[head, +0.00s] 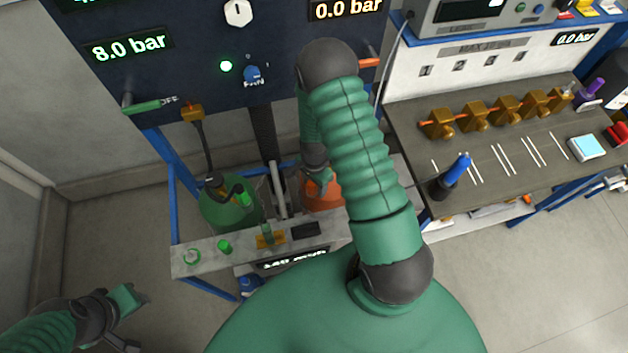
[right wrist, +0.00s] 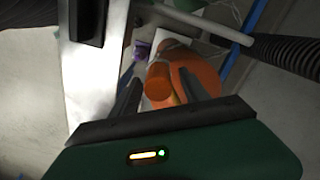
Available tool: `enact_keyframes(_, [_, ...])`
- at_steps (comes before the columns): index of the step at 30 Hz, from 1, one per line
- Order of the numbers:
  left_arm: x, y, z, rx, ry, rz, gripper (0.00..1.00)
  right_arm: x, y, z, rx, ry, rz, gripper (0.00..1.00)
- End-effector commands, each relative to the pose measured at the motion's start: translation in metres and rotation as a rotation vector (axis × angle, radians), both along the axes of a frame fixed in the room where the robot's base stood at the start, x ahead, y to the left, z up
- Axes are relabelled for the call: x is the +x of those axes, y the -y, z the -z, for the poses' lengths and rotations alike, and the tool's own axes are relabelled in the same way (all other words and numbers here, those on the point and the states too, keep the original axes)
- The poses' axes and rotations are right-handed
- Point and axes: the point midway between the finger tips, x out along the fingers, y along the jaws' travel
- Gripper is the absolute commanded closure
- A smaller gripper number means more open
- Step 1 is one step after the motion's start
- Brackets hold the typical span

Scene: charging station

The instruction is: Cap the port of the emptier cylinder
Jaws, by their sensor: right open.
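The orange cylinder (head: 322,196) stands behind the shelf, under the 0.0 bar readout (head: 348,9); it also shows in the right wrist view (right wrist: 198,75). The green cylinder (head: 222,212) stands to its left, with a hose at its top, on the side of the 8.0 bar readout (head: 128,47). My right gripper (head: 318,181) reaches down at the orange cylinder. In the right wrist view its open fingers (right wrist: 162,92) straddle an orange round part (right wrist: 159,79); contact cannot be told. My left gripper (head: 132,318) is low at the left, away from the cylinders.
A bench (head: 470,198) with brass valves stands right. A panel (head: 200,85) rises behind. Floor at left is clear.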

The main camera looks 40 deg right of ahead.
Motion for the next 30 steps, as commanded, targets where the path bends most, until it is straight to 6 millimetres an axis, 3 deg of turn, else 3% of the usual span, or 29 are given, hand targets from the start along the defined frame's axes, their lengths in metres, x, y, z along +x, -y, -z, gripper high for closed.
enact_keyframes(5, [0.000, 0.000, 0.002, 0.000, 0.000, 0.000, 0.64, 0.002, 0.001, -0.026, -0.002, 0.005, 0.000, 0.47])
enact_keyframes(12, [0.000, 0.000, 0.005, 0.000, 0.000, 0.000, 0.64, 0.003, 0.002, -0.097, -0.003, 0.008, -0.001, 0.47])
enact_keyframes(18, [0.000, 0.000, 0.004, 0.000, 0.000, 0.000, 0.64, 0.003, 0.001, -0.146, 0.000, 0.004, -0.001, 0.47])
enact_keyframes(22, [0.000, 0.000, 0.004, 0.000, 0.000, 0.000, 0.64, 0.003, 0.002, -0.162, 0.000, 0.001, -0.001, 0.47])
enact_keyframes(30, [0.000, 0.000, 0.004, 0.000, 0.000, 0.000, 0.64, 0.002, 0.002, -0.166, 0.001, -0.002, 0.000, 0.47])
